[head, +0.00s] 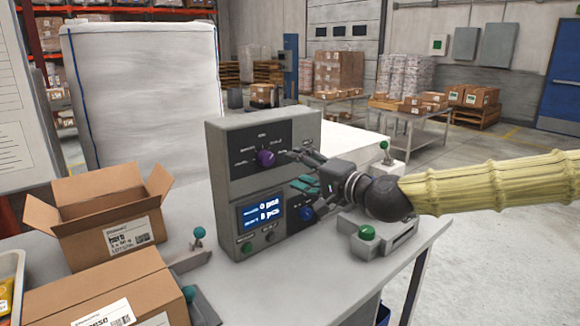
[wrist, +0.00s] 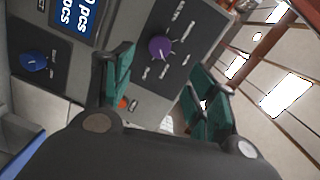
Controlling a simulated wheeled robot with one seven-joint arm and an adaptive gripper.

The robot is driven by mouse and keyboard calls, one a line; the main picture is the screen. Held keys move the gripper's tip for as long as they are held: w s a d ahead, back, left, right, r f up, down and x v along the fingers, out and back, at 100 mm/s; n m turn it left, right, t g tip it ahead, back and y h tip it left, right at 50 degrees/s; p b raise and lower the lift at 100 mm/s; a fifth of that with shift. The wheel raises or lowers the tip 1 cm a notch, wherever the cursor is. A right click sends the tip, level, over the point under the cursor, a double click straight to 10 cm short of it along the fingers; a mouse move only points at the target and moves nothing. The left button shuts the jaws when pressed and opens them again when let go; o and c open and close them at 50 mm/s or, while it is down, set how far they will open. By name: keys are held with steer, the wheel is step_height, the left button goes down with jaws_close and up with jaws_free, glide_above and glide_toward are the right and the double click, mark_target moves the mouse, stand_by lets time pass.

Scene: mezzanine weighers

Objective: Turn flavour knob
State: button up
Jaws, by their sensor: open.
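A purple knob (head: 265,158) sits on the dark upper panel of a grey control box (head: 220,150), with small labels around it that I cannot read. In the wrist view the purple knob (wrist: 160,48) is ahead of the gap between the fingers, with a pale pointer mark. A blue knob (head: 306,213) is lower on the box and also shows in the wrist view (wrist: 34,61). I cannot read which knob is marked flavour. My gripper (head: 297,170) is open and empty, just right of the purple knob and apart from it; its green-padded fingers (wrist: 160,72) show in the wrist view.
An open carton (head: 105,225) and a closed carton (head: 100,295) stand left on the grey table. A green-topped button unit (head: 366,232) sits under my wrist. Small ball-topped levers (head: 199,233) stand in front.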

steer(key=shift+s+d, duration=0.45)
steer(key=shift+s, duration=0.05)
steer(key=shift+r, duration=0.1)
